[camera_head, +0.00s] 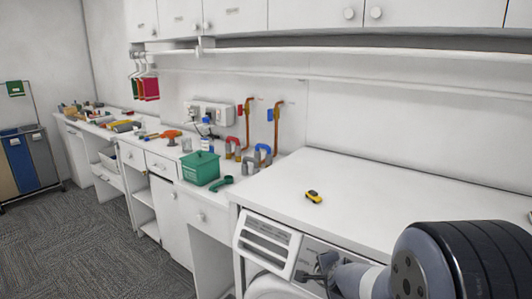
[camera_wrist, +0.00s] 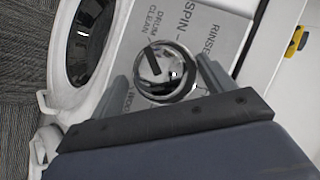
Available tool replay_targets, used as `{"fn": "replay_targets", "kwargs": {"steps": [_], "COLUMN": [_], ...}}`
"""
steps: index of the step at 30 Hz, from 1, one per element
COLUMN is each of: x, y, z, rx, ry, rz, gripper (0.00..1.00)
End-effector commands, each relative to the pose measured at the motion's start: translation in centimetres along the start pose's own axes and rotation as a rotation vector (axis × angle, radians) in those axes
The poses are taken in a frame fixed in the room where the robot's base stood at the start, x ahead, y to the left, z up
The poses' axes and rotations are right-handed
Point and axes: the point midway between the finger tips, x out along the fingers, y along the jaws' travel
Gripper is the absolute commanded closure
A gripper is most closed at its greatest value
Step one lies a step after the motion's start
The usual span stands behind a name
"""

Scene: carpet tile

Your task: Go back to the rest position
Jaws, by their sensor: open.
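My gripper (camera_wrist: 165,75) is open in the wrist view, with one finger on each side of a round chrome dial (camera_wrist: 167,72) on a washing machine's grey control panel (camera_wrist: 222,28). The fingers look apart from the dial; how far they are from the panel, I cannot tell. In the head view, my arm reaches in from the bottom right to the front of the washing machine (camera_head: 262,262). My gripper (camera_head: 322,268) is small and partly hidden there, and the dial cannot be made out.
The white detergent drawer (camera_head: 266,243) sticks out left of my gripper. A yellow-and-black item (camera_head: 314,196) lies on the white worktop (camera_head: 375,195) above. A green basket (camera_head: 201,168), pipes and tools crowd the lower counter at left. Carpet floor (camera_head: 95,245) is free at left.

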Motion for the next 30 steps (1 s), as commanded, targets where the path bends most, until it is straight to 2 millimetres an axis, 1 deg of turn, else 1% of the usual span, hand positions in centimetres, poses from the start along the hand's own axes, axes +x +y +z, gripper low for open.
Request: {"fn": "replay_targets", "kwargs": {"steps": [17,30], "x": [-0.4,-8.8], "y": [-0.2,-0.5], "z": [-0.1,-0.1], "rx": [-0.008,-0.008], "ry": [0.000,0.001], "rz": [0.006,0.004], "gripper": [0.23,0.23]}}
